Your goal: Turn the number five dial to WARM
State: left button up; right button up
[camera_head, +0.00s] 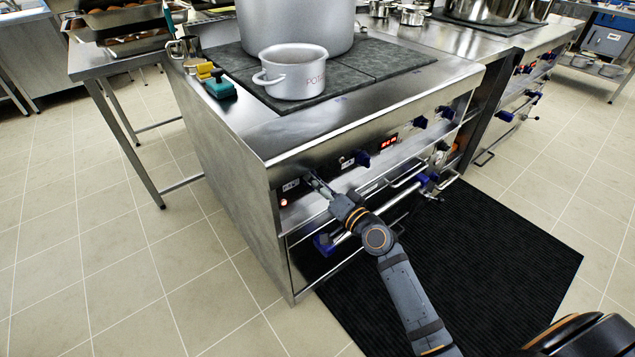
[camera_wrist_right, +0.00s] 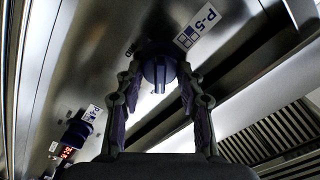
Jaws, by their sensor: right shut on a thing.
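The number five dial is a dark blue knob (camera_wrist_right: 157,72) in the right wrist view, beside a white label reading P-5 (camera_wrist_right: 197,28) on the steel panel. My right gripper (camera_wrist_right: 161,80) has one finger on each side of the knob and is shut on it. In the head view my right gripper (camera_head: 316,184) reaches the left end of the front panel and hides this knob. I cannot read which setting the knob points at. My left gripper is not in view.
Another blue dial (camera_head: 362,158) sits right of my gripper, and a red display (camera_head: 390,140) beyond it. A lit red lamp (camera_head: 284,202) is at the panel's left end. Rails with blue handles run below. A white pot (camera_head: 293,75) stands on the stove top. A black mat (camera_head: 480,265) covers the floor.

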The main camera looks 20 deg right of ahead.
jog(key=shift+f, duration=0.1)
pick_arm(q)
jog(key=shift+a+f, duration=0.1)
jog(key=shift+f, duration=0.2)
pick_arm(e)
jog(key=shift+m, duration=0.3)
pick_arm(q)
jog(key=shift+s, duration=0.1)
pick_arm(e)
jog(key=o, duration=1.2)
jog(key=shift+c, duration=0.2)
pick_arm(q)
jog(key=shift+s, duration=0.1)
pick_arm(e)
jog(key=v, duration=0.7)
jog(key=shift+s, duration=0.25)
jog(key=shift+d, duration=0.1)
